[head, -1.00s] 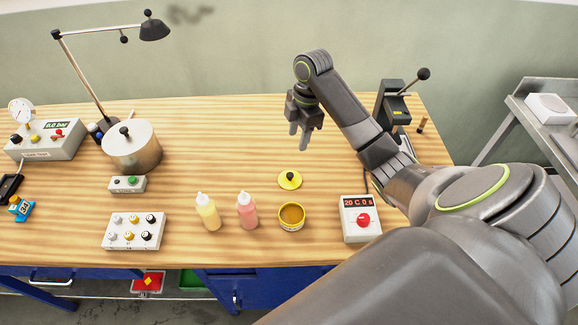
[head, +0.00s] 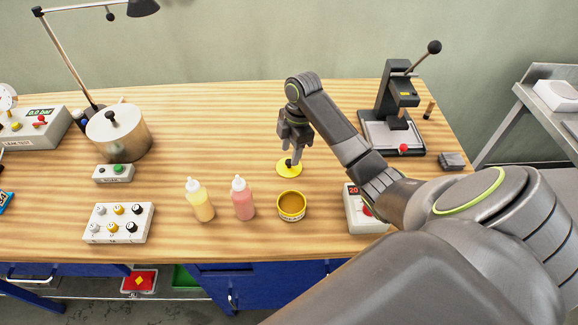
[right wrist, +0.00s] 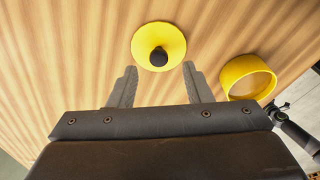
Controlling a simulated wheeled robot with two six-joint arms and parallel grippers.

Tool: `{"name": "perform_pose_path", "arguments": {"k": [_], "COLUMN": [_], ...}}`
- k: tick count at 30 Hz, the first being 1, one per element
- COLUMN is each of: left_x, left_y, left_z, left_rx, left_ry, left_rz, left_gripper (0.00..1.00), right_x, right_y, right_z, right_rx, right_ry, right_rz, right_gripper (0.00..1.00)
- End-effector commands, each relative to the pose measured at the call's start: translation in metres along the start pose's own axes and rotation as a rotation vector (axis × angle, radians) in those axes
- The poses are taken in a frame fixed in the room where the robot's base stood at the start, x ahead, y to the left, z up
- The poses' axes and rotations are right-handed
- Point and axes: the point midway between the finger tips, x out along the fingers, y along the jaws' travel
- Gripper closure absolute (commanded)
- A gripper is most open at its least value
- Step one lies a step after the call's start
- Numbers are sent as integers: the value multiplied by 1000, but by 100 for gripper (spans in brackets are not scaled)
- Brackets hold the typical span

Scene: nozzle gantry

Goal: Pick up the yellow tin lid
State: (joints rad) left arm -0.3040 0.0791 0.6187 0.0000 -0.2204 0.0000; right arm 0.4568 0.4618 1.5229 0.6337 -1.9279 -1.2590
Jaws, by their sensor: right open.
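The yellow tin lid (head: 284,170) lies flat on the wooden bench, behind the open yellow tin (head: 291,206). The lid has a black knob at its centre. In the right wrist view the lid (right wrist: 146,38) and its knob lie just beyond the fingertips, roughly centred between them, and the tin (right wrist: 247,78) is to the right. My right gripper (head: 293,158) points down at the lid in the head view and partly covers it. In the wrist view its two fingers (right wrist: 160,75) are apart with nothing between them. My left gripper is not in view.
A yellow bottle (head: 200,203) and a pink bottle (head: 243,201) stand left of the tin. A control box (head: 357,213) is to the right, partly hidden by my arm. A lever press (head: 393,130) stands at the back right. The bench behind the lid is clear.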

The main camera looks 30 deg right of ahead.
Motion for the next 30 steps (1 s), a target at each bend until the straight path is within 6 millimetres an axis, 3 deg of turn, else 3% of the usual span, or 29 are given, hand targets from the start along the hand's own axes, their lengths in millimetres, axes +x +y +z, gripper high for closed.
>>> {"name": "perform_pose_path", "arguments": {"k": [6, 15, 25, 30], "left_x": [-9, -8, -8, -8], "left_y": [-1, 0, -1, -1], "left_z": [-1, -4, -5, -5], "left_rx": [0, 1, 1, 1], "left_ry": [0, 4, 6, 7], "left_rz": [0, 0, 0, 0], "left_gripper": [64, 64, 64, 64], "right_x": [29, 34, 33, 33], "right_y": [1, 1, 1, 1], "right_z": [1, 2, 2, 2], "right_rx": [0, -1, -1, -1], "right_ry": [2, -1, -1, -1], "right_rz": [-3, -1, 0, 0], "right_gripper": [55, 56, 100, 100]}}
